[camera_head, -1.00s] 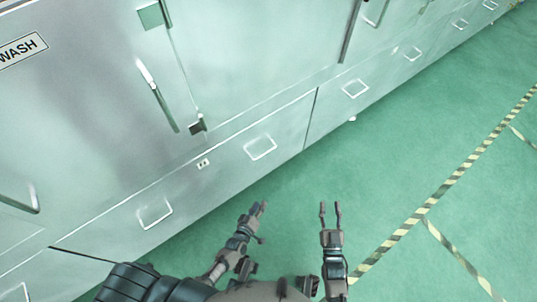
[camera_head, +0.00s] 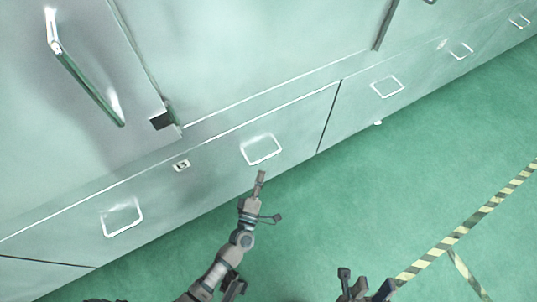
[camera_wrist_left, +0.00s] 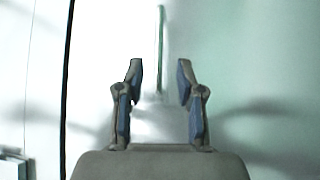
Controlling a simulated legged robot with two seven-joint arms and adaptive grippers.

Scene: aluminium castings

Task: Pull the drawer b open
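A wide low drawer front (camera_head: 205,185) runs along the bottom of the pale green cabinet in the head view. It sits flush and shut. It has two white loop handles, one at right (camera_head: 262,149) and one at left (camera_head: 122,217). No letter "b" is legible. My left gripper (camera_head: 261,175) is just below and in front of the right handle. In the left wrist view its two fingers (camera_wrist_left: 160,82) are apart, with a thin upright bar, seemingly the handle seen edge-on, ahead between them. Contact is not visible. My right gripper (camera_head: 366,280) is low at the bottom edge, fingers apart, empty.
A small socket-like plate (camera_head: 181,165) sits between the two handles. A long door handle (camera_head: 85,75) stands out at upper left. More drawer fronts with handles (camera_head: 387,87) continue to the right. The green floor (camera_head: 400,190) is clear, with a striped tape line (camera_head: 470,220).

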